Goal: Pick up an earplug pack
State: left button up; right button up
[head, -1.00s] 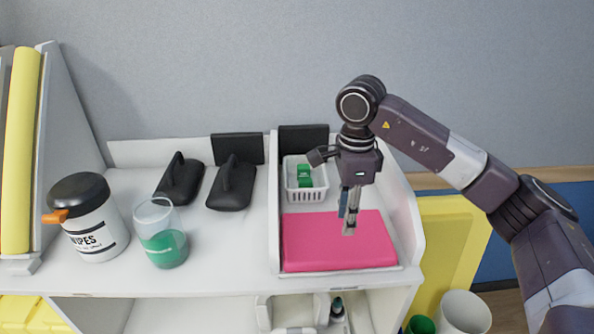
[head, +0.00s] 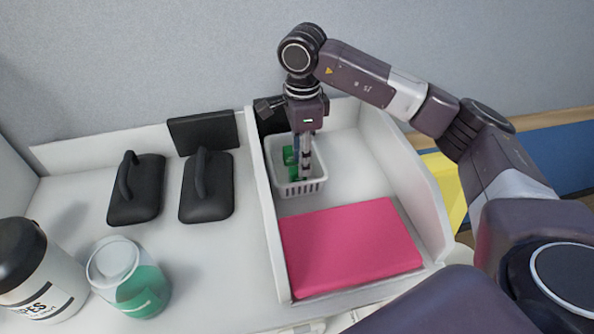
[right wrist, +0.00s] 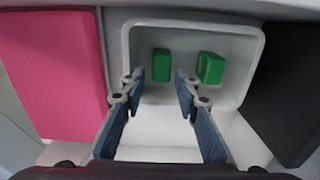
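Two green earplug packs lie in a small white basket (head: 312,187). In the right wrist view, one pack (right wrist: 161,65) is near the middle and another pack (right wrist: 210,67) is to its right, inside the basket (right wrist: 249,62). In the head view, a green pack (head: 289,155) shows beside my gripper's fingers. My right gripper (right wrist: 157,85) is open, pointing down over the basket. The left-hand pack lies in view between its fingertips; the other is beyond the right finger. Contact cannot be told. My left gripper is not in view.
A pink block (head: 350,248) lies in front of the basket, inside a white-walled tray. Two black handled pads (head: 136,190) (head: 207,188) lie to the left. A wipes canister (head: 38,275) and a green-filled container (head: 128,278) stand at front left.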

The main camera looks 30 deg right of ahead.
aim_at(293, 171)
notch_tip(293, 171, down, 4)
jog(key=shift+w+f+p, duration=0.1)
jog(key=shift+f+p, duration=0.05)
jog(key=shift+p, duration=0.75)
jog(key=shift+c, duration=0.3)
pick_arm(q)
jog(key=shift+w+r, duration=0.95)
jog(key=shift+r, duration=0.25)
pick_arm(e)
jog(key=c, duration=0.5)
jog(key=shift+c, duration=0.2)
